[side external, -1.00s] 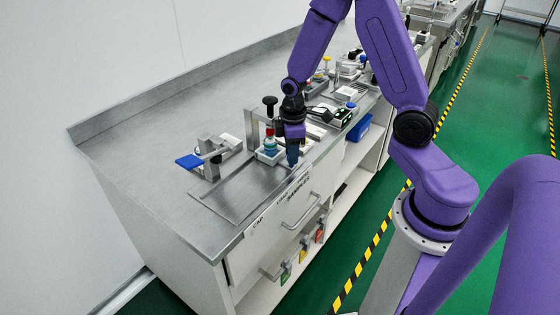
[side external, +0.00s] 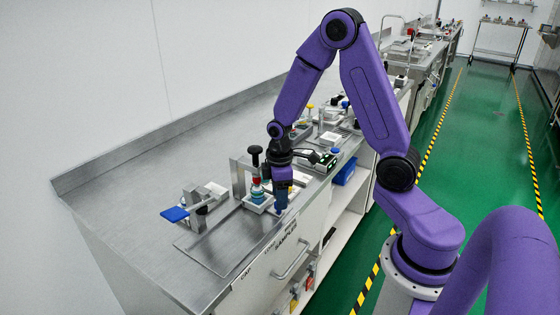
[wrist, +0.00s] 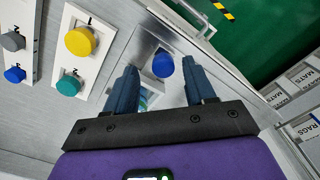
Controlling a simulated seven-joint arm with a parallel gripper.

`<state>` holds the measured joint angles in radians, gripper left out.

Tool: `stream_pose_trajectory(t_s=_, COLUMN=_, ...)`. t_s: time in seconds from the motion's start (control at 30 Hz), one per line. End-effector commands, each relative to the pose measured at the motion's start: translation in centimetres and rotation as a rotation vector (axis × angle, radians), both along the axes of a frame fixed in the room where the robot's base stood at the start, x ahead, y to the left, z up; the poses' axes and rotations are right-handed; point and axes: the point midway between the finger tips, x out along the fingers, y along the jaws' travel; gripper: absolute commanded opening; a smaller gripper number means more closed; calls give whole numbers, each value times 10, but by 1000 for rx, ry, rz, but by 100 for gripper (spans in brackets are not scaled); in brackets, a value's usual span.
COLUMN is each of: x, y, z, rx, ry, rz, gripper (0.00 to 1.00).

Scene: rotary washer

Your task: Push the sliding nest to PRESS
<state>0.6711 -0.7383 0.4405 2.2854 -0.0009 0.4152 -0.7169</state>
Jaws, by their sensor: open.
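In the side view a small white block, apparently the sliding nest (side external: 260,207), sits on the flat steel track plate (side external: 215,245) near the bench's front edge. It carries a teal-and-red piece (side external: 257,188) beside the upright metal frame with a black knob (side external: 255,152), possibly the press. My gripper (side external: 281,209) points down at the nest's right side; contact cannot be told there. In the wrist view my gripper (wrist: 160,67) is open, its fingers on either side of a blue round knob (wrist: 163,65). Part of a pale block behind the fingers is hidden.
A clamp-like fixture with a blue pad (side external: 174,214) stands left of the track. Panels with a yellow knob (wrist: 80,41) and a teal knob (wrist: 68,84) lie left in the wrist view. Other devices crowd the bench behind my gripper. The bench's left part is clear.

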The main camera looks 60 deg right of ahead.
Motion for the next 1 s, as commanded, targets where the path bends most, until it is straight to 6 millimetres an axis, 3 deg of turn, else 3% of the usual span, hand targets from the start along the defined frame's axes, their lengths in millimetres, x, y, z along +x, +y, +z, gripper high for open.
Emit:
stream_pose_trajectory(t_s=0.7, x=1, y=-1, z=130, rx=0, ry=-7, rz=-1, gripper=54)
stream_pose_trajectory(t_s=1.0, x=0, y=-1, z=159, rx=0, ry=-3, rz=-1, gripper=54)
